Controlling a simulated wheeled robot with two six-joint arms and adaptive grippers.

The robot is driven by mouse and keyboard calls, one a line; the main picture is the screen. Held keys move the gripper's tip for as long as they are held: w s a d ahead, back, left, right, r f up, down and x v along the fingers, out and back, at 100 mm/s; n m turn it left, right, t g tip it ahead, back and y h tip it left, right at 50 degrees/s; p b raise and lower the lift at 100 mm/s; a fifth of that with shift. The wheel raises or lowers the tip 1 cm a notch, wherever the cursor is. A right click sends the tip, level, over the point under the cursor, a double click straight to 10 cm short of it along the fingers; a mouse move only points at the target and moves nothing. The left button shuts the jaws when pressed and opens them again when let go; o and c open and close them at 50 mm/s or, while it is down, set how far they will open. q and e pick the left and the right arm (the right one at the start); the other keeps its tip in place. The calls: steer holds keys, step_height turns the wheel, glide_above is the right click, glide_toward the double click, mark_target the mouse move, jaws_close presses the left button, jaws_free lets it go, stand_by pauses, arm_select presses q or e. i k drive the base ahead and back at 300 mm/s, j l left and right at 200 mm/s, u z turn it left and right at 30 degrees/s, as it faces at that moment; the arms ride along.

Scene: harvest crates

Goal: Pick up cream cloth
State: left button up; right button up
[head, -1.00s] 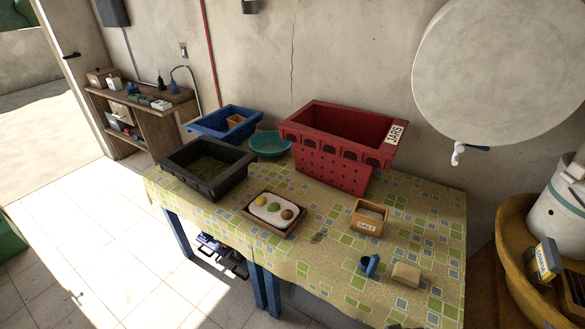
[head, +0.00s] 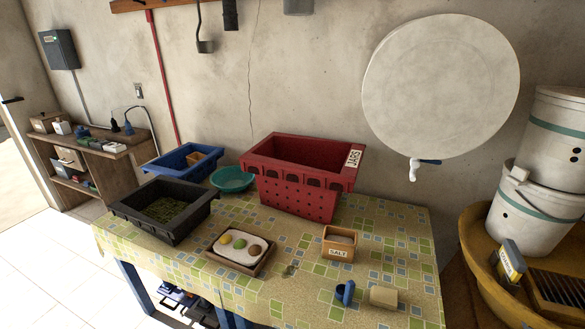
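A small cream, block-like thing (head: 384,297), which looks like the folded cream cloth, lies on the patterned tablecloth near the table's front right. It is too small to tell its material for sure. A blue thing (head: 345,292) lies just left of it, with a small gap. Neither of my grippers is in view.
A wooden SALT box (head: 338,255) stands behind the cream thing. A wooden tray (head: 214,256) with a white inside holds round items. Black (head: 180,236), red (head: 292,196) and blue (head: 165,168) crates and a teal bowl (head: 232,181) stand farther back.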

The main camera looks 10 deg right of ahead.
mark_target(381, 297)
steer(key=z, duration=1.2)
